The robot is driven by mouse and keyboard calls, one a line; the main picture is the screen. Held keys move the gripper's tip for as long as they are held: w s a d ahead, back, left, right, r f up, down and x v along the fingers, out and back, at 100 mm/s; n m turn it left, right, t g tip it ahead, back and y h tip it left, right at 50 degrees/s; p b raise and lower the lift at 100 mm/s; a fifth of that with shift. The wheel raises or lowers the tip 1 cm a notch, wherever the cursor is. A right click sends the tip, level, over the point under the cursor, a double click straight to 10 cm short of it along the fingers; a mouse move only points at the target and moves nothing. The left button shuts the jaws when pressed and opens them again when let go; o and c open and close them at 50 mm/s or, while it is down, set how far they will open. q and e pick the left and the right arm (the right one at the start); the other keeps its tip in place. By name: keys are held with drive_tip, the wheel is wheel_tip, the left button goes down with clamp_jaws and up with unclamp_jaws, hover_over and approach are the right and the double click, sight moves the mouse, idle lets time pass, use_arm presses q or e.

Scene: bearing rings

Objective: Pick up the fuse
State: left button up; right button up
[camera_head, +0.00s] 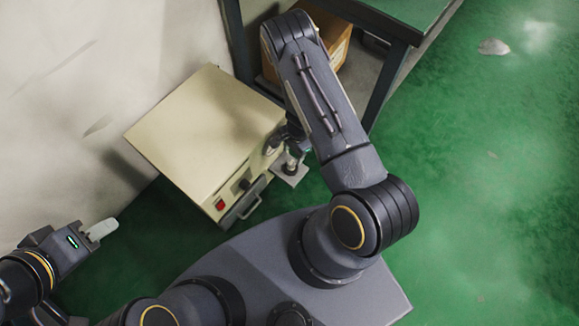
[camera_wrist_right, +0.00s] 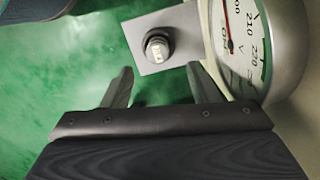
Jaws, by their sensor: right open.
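The fuse (camera_wrist_right: 158,50) is a small upright cylinder with a pale top and dark collar. It stands on a square grey metal plate (camera_wrist_right: 143,26) that juts from the gauge-bearing unit. My right gripper (camera_wrist_right: 160,84) is open, its two fingers apart just short of the fuse, with nothing between them. In the head view the fuse (camera_head: 291,166) shows small on its plate, and my right forearm hides most of the right gripper. My left gripper (camera_head: 102,229) is at the lower left, far from the fuse; its finger gap is not clear.
A cream box unit (camera_head: 205,130) with a red switch and handle stands against the wall. A round gauge (camera_wrist_right: 250,45) sits close beside the plate. A green-topped table (camera_head: 415,20) stands behind, with a cardboard box (camera_head: 335,45) under it.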

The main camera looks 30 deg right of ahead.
sight(291, 162)
drive_tip(key=f, duration=0.2)
drive_tip(key=f+b, duration=0.1)
drive_tip(key=f, duration=0.1)
drive_tip(key=a+f+b, duration=0.1)
drive_tip(key=f, duration=0.1)
drive_tip(key=shift+s+f, duration=0.2)
drive_tip(key=shift+f, duration=0.2)
drive_tip(key=c, duration=1.1)
drive_tip(key=shift+o, duration=0.2)
drive_tip(key=shift+r, duration=0.15)
